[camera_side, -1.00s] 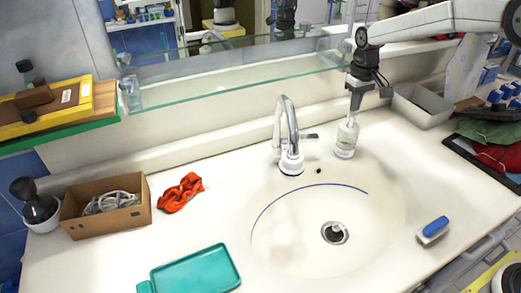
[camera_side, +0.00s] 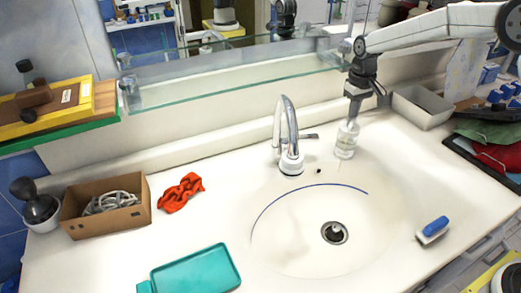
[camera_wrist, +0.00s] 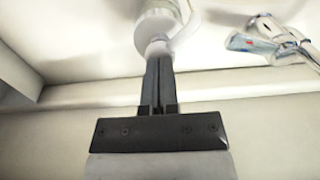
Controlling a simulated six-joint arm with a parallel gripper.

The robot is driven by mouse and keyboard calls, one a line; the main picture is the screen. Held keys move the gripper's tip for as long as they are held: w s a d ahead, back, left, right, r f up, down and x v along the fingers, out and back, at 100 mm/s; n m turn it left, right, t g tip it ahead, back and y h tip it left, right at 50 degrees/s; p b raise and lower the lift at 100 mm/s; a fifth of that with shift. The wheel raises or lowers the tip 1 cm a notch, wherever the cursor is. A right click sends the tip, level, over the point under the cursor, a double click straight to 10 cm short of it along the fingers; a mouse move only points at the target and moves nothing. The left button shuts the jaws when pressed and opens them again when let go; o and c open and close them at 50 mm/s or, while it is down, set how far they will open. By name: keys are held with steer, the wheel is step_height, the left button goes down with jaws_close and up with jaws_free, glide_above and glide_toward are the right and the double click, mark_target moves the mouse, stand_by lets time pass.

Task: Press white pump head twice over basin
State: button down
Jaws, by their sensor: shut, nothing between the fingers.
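A clear bottle (camera_side: 346,142) with a white label stands upright on the counter behind the basin (camera_side: 290,240), right of the faucet. Its white pump head (camera_wrist: 158,47) shows at my fingertips in the wrist view; in the side view it is mostly hidden by the fingers. My gripper (camera_side: 352,117) points down directly over the bottle. In the wrist view, my gripper (camera_wrist: 157,62) has its two dark fingers together, with tips at the pump head. They look to be touching or very near it; I cannot tell whether it is pressed down.
The chrome faucet (camera_side: 290,140) stands close left of the bottle. A glass shelf (camera_side: 230,80) runs behind, near my wrist. A grey bin (camera_side: 421,107) sits to the right. A blue-and-white brush (camera_side: 433,230) lies at the basin's right. The basin is empty around its drain.

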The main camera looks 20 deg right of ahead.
steer(key=shift+r, duration=1.75)
steer(key=shift+f, duration=1.6)
stand_by(0.3)
steer(key=shift+r, duration=1.6)
steer(key=shift+r, duration=3)
steer(key=shift+s, duration=0.1)
steer(key=s+a+f+t, duration=0.1)
steer(key=s+f, duration=0.2)
steer(key=s, duration=0.5)
steer(key=s+a+f, duration=0.2)
steer(key=s+f, duration=0.2)
steer(key=s, duration=0.5)
steer(key=s+a+f+t, duration=0.1)
steer(key=s+f, duration=0.3)
steer(key=s, duration=0.4)
steer(key=shift+s+a+f+t, duration=0.15)
steer(key=shift+a+f+t, duration=0.1)
steer(key=shift+t, duration=0.05)
